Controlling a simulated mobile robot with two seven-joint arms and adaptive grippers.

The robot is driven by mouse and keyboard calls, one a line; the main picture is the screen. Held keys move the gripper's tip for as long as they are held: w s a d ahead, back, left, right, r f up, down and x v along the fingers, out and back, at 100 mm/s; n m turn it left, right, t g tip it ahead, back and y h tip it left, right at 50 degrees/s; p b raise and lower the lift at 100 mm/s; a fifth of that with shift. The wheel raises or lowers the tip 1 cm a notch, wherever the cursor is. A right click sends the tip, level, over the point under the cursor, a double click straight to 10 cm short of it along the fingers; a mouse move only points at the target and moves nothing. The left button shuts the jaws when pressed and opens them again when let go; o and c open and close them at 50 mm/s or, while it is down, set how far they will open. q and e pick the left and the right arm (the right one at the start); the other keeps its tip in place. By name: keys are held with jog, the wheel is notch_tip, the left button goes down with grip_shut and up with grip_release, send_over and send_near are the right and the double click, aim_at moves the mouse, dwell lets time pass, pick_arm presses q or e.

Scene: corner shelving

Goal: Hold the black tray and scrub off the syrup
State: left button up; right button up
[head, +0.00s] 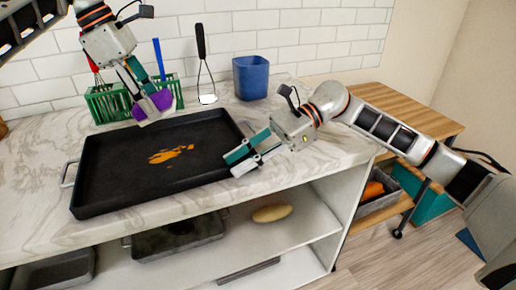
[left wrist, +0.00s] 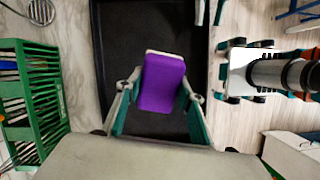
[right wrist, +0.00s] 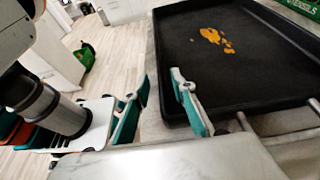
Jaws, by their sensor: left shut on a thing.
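The black tray (head: 110,180) lies on the marble counter with an orange syrup smear (head: 170,154) near its middle. The smear also shows in the right wrist view (right wrist: 211,36). My left gripper (head: 152,107) is shut on a purple sponge (head: 160,101), above the tray's back edge. In the left wrist view the sponge (left wrist: 163,82) sits between the fingers over the dark tray (left wrist: 120,30), and the smear is not visible there. My right gripper (head: 238,162) is open and empty at the tray's right side. One finger is close to the rim; I cannot tell whether it touches.
Green utensil baskets (head: 108,103) and a blue container (head: 251,78) stand along the back wall. A shelf below holds a dark pan (head: 175,238) and a pale oval item (head: 272,213). A wooden cart (head: 400,103) stands at right.

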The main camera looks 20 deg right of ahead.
jog(key=shift+x, duration=1.1)
grip_shut()
jog(key=shift+c, duration=0.9)
grip_release()
grip_shut()
